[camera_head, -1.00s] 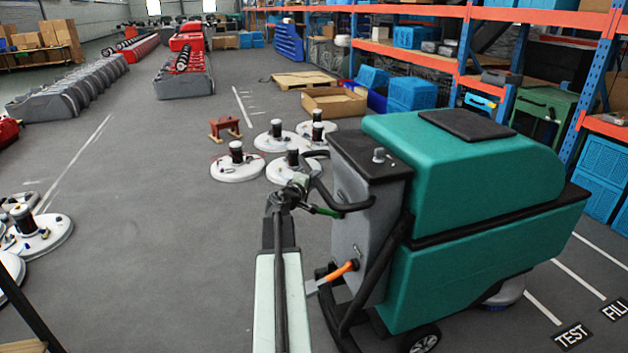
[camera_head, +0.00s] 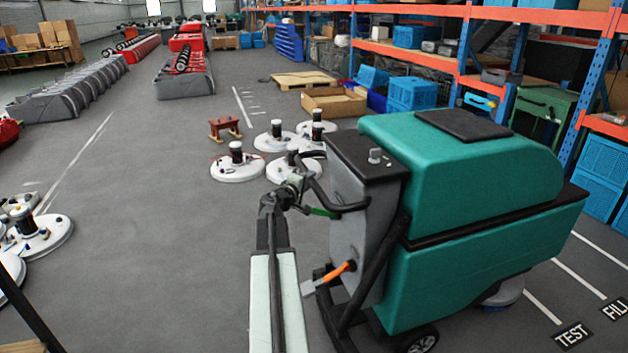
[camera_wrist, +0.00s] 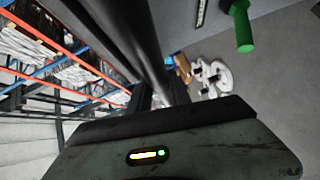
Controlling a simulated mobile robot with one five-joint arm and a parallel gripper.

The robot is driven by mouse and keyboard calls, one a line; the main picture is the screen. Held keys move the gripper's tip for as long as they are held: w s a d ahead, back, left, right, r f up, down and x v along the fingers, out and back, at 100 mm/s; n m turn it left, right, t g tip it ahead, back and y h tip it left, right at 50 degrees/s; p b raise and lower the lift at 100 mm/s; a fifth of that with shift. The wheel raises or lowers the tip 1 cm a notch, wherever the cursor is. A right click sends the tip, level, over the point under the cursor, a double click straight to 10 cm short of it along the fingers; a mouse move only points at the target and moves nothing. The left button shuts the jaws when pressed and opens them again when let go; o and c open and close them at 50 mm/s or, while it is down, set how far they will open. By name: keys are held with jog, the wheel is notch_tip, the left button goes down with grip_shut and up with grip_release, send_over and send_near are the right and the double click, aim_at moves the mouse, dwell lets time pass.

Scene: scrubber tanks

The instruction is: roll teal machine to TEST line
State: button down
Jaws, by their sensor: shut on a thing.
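The teal machine (camera_head: 470,230) stands upright on the floor at the right of the head view, with a grey rear panel, black lid and black handle bar (camera_head: 345,207). My gripper (camera_head: 300,188) is shut on the handle bar at the machine's left side; the fingertips are small and partly hidden there. In the wrist view, a dark bar (camera_wrist: 135,35) runs down to the top of a dark panel (camera_wrist: 180,150) with a small lit indicator. The TEST label (camera_head: 572,334) lies on the floor at the lower right, beside a white line (camera_head: 543,306) near the machine's front wheel.
The FILL label (camera_head: 615,309) and more white lines lie right of TEST. Shelving with blue crates (camera_head: 603,170) stands behind the machine. White round scrubber heads (camera_head: 237,168) and a small red stand (camera_head: 224,128) lie beyond my gripper.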

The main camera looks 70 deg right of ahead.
jog(key=shift+w+a, duration=0.2)
jog(key=shift+w, duration=0.2)
jog(key=c, duration=1.2)
grip_release()
jog(key=shift+d+f, duration=0.1)
jog(key=a, duration=0.5)
jog(key=a+r+p, duration=0.1)
jog(key=a, duration=0.1)
jog(key=shift+w+a+r, duration=0.1)
jog(key=shift+w+a, duration=0.15)
jog(key=shift+a, duration=0.1)
